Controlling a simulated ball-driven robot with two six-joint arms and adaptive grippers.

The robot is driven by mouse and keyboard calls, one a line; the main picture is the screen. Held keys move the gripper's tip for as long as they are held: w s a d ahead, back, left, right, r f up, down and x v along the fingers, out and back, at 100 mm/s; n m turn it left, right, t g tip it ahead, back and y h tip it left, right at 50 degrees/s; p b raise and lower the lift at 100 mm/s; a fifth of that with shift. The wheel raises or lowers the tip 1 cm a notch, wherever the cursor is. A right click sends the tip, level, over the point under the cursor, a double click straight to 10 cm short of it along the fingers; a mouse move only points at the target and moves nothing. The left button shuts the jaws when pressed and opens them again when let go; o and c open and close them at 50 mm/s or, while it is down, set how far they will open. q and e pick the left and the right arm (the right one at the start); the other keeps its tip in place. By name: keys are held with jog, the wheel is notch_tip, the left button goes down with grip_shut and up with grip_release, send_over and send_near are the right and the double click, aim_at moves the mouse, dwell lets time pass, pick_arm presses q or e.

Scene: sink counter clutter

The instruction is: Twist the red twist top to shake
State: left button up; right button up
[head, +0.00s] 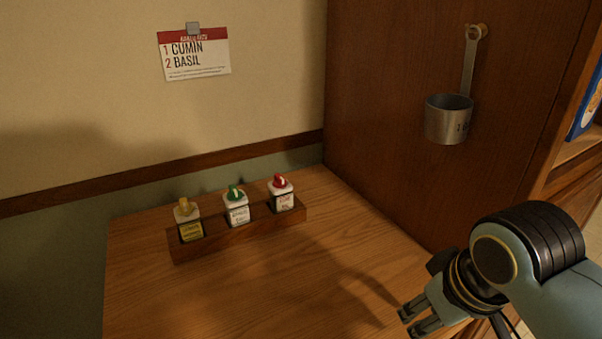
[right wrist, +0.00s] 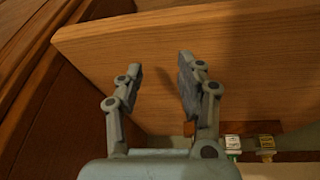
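The red twist top (head: 280,181) sits on a small white-labelled bottle (head: 284,202) at the right end of a wooden rack (head: 240,235) in the head view. My right gripper (head: 411,319) is at the lower right, apart from the rack and to its right. In the right wrist view, its two fingers (right wrist: 160,66) are spread with nothing between them. The red top cannot be made out there, where a finger covers part of the rack (right wrist: 190,129). My left gripper is in neither view.
A green-topped bottle (head: 236,206) and a yellow-topped bottle (head: 188,220) share the rack. A metal cup (head: 449,121) hangs on the wooden side panel (head: 385,90). A card reading cumin and basil (head: 195,57) is on the wall. The counter (head: 290,285) before the rack is clear.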

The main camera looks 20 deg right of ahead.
jog(key=shift+y, duration=0.3)
jog(key=w, duration=0.3)
jog(key=w+a+r, duration=0.1)
jog(key=w, duration=0.2)
jog(key=w+a, duration=0.1)
jog(key=w, duration=0.2)
jog(key=shift+w+a+r, duration=0.2)
jog(key=shift+w+r, duration=0.05)
jog(key=shift+w, duration=0.15)
jog(key=w+a+r, duration=0.3)
jog(key=w+r, duration=0.1)
jog(key=w, duration=0.5)
jog(key=n+y, duration=0.1)
jog(key=n, duration=0.1)
send_near(280, 176)
jog(key=x, duration=0.8)
jog(key=shift+f, duration=0.25)
grip_shut()
